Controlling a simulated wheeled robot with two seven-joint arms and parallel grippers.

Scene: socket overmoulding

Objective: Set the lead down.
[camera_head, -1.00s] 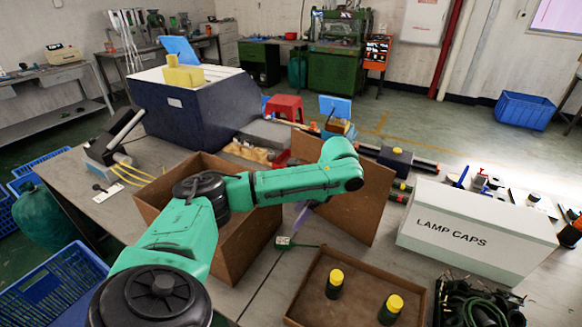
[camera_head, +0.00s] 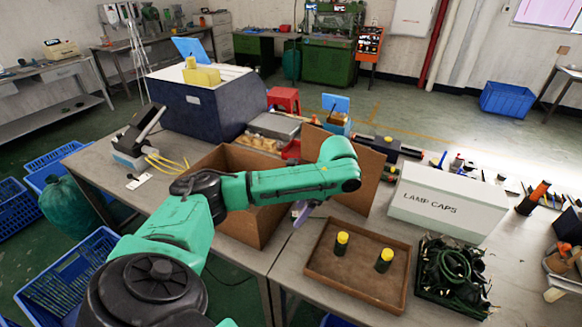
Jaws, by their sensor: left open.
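My left arm reaches in from the left, over the open cardboard box (camera_head: 265,228). My left gripper (camera_head: 301,212) points down at the box's right side, beside the brown tray (camera_head: 318,272). It is open and mostly hidden behind my wrist. I see no lead between its fingers. Dark green and black leads (camera_head: 452,268) lie coiled in a black bin at the right; I cannot tell single leads apart. My right gripper is not in view.
Two dark green parts with yellow caps (camera_head: 342,238) (camera_head: 384,254) stand in the brown tray. A white LAMP CAPS box (camera_head: 448,203) stands behind the black bin. A raised cardboard flap (camera_head: 350,190) stands behind my wrist. A blue crate (camera_head: 66,275) is at lower left.

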